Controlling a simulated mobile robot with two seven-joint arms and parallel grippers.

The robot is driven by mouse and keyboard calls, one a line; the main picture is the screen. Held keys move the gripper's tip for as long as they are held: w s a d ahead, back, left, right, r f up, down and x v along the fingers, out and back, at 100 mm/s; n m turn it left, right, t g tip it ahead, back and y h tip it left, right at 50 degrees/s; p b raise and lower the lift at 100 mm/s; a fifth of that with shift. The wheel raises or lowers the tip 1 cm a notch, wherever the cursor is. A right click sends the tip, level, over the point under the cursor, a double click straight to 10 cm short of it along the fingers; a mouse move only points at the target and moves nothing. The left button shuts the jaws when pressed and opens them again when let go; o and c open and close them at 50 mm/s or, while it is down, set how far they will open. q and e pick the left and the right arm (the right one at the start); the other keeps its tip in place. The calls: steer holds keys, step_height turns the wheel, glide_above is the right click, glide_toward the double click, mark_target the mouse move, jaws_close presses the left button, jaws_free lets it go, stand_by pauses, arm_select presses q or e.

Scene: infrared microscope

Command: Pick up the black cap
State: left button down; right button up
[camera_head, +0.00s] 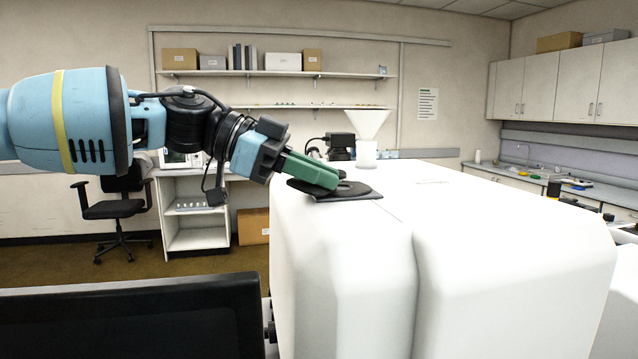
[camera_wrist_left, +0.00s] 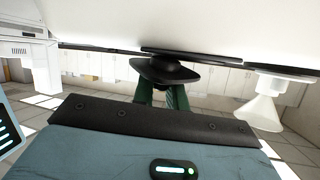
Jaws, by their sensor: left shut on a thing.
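The black cap (camera_head: 353,188) is a round, flat-based piece at the black plate (camera_head: 368,196) on top of the white microscope body (camera_head: 470,225). My left gripper (camera_head: 332,178) reaches in from the left with green fingers and is shut on the cap. The fingers hide part of the cap in the head view. In the left wrist view, the cap (camera_wrist_left: 165,70) sits between the fingertips, close to the dark plate (camera_wrist_left: 190,53). I cannot tell whether the cap touches the plate. My right gripper is in neither view.
A white funnel-shaped piece (camera_head: 367,130) stands behind the plate, with a black device (camera_head: 341,146) beside it. A dark monitor-like panel (camera_head: 130,318) fills the lower left. An office chair (camera_head: 115,208) stands at the back left. The microscope's top to the right is clear.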

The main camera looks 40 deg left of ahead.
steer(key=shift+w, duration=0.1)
arm_select(q)
steer(key=shift+r, duration=0.4)
step_height(320, 180, up, 8)
steer(key=shift+r, duration=0.55)
